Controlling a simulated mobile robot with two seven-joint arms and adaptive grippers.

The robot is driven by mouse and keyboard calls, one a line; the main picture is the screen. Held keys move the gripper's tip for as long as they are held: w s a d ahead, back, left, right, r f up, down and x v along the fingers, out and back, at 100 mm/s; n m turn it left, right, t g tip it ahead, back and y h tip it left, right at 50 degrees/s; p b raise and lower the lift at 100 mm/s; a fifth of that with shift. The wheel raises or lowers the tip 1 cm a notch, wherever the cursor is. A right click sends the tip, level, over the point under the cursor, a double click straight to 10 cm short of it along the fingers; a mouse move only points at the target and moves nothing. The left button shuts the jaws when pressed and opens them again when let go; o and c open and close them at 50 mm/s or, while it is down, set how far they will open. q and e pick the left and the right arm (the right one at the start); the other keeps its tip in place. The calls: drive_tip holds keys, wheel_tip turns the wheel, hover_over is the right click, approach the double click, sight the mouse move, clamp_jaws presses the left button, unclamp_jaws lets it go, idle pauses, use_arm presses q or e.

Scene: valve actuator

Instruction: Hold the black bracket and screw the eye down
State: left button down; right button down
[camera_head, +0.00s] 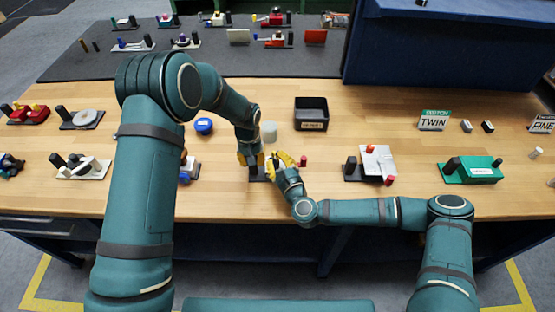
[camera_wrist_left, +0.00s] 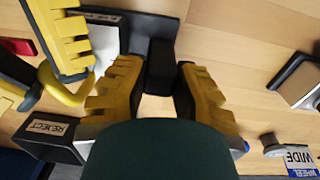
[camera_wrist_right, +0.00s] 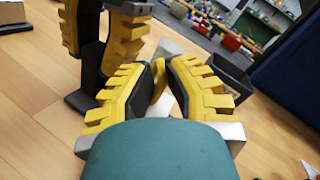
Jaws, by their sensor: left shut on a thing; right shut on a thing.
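The black bracket (camera_head: 256,175) stands at the front middle of the bench. Its dark upright block (camera_wrist_left: 160,65) is between the fingers of my left gripper (camera_wrist_left: 158,92), which is shut on it. In the head view my left gripper (camera_head: 250,158) comes down from above. My right gripper (camera_head: 281,160) is close beside it on the right. The yellow eye (camera_wrist_right: 158,82) is between the fingers of my right gripper (camera_wrist_right: 160,85), which is shut on it. The eye's curved edge (camera_wrist_left: 67,97) also shows in the left wrist view. Its lower end and thread are hidden.
A black bin (camera_head: 311,113) and a white cylinder (camera_head: 268,131) stand behind the grippers. A fixture with a white plate (camera_head: 378,160) stands farther right. Bare wood lies between it and the grippers.

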drive_tip(key=shift+w+d, duration=0.2)
drive_tip(key=shift+d, duration=0.05)
idle(0.4)
drive_tip(key=c, duration=1)
unclamp_jaws()
drive_tip(key=shift+c, duration=0.2)
drive_tip(key=shift+s+a, duration=0.1)
drive_tip(key=shift+a, duration=0.05)
drive_tip(key=v, duration=1.2)
drive_tip(key=shift+s, duration=0.1)
drive_tip(key=shift+o, duration=0.2)
